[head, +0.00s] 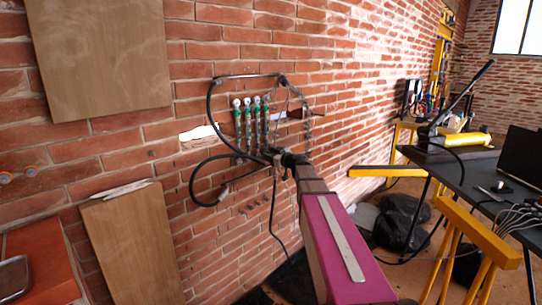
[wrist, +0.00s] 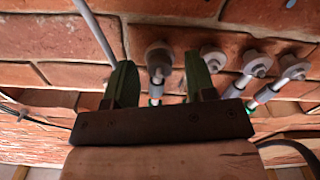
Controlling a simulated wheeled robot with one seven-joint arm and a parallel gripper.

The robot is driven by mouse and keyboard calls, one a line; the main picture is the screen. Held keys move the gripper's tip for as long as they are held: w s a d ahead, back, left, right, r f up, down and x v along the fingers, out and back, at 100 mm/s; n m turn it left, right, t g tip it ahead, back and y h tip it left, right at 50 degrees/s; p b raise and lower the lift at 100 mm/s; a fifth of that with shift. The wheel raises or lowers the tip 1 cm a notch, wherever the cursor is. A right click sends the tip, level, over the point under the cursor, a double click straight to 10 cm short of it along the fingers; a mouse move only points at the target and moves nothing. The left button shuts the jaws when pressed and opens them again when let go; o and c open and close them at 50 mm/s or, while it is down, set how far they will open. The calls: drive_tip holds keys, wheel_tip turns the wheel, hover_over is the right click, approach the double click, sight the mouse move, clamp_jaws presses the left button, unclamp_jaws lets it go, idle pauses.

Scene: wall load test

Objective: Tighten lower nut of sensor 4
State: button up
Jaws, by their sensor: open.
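Several slim green sensors with round pale tops (head: 251,118) stand side by side on the brick wall in the head view. Their numbering is not readable, so I cannot tell which is sensor 4. My gripper (head: 275,157) is at their lower ends, near the right side of the row. In the wrist view my gripper (wrist: 161,68) is open, with a dark green finger on each side of one grey rod with a round nut (wrist: 158,56). Whether the fingers touch it is unclear. More round nuts on rods (wrist: 213,60) show to the right, outside the fingers.
Black cables (head: 211,105) loop around the sensors. Wooden panels (head: 100,55) lie against the wall at left. An orange box (head: 45,255) is at lower left. A dark table (head: 455,165) on yellow trestles stands at right, with black bags (head: 400,217) on the floor beside it.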

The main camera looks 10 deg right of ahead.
drive_tip(key=c, duration=0.9)
drive_tip(key=shift+c, duration=0.2)
